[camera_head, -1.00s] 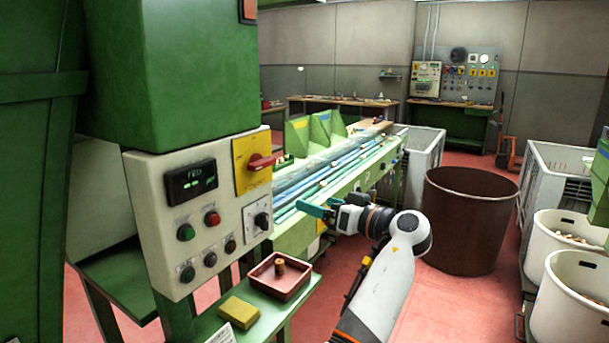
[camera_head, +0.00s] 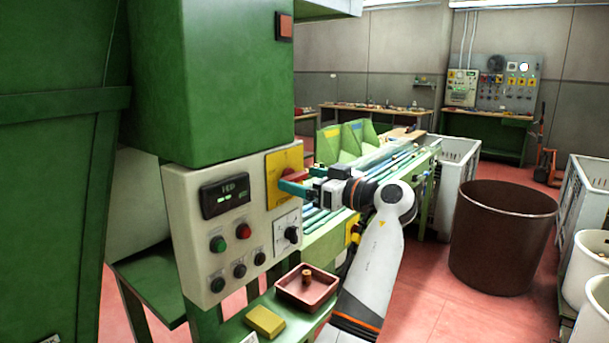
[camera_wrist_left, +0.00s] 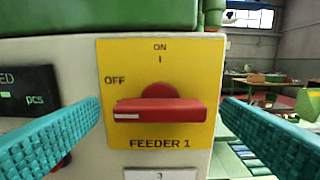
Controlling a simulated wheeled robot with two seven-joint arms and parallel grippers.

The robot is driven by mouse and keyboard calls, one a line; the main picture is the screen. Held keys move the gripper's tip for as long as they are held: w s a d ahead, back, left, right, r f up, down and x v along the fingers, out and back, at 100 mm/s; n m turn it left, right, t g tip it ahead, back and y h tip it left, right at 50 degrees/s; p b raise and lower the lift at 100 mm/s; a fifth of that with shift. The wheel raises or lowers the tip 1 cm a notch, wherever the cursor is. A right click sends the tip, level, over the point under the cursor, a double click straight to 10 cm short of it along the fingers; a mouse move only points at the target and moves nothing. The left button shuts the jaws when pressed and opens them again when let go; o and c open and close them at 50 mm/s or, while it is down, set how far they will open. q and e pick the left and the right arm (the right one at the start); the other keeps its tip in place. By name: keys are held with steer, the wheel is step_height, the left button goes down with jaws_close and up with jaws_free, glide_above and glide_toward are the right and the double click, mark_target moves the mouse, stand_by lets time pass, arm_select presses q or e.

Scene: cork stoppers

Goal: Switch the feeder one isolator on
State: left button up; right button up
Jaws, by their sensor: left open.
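The feeder one isolator is a red rotary handle (camera_wrist_left: 160,110) on a yellow plate (camera_wrist_left: 192,62) marked ON, OFF and FEEDER 1. In the left wrist view the handle lies horizontal, its white-marked end at the left, below the word OFF. In the head view the yellow plate (camera_head: 275,170) is at the upper right of the control panel. My left gripper (camera_wrist_left: 160,125) is open, with one teal finger on each side of the handle and apart from it. In the head view the left gripper (camera_head: 292,185) covers part of the handle. My right gripper is not in view.
The pale control panel (camera_head: 180,200) has a display (camera_head: 225,196), buttons and a black knob (camera_head: 291,234). Below are a red tray (camera_head: 322,290) holding a cork and a yellow block (camera_head: 265,321). A brown bin (camera_head: 500,245) stands at the right.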

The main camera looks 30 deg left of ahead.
arm_select(q)
steer(key=shift+a, duration=0.3)
steer(key=c, duration=1)
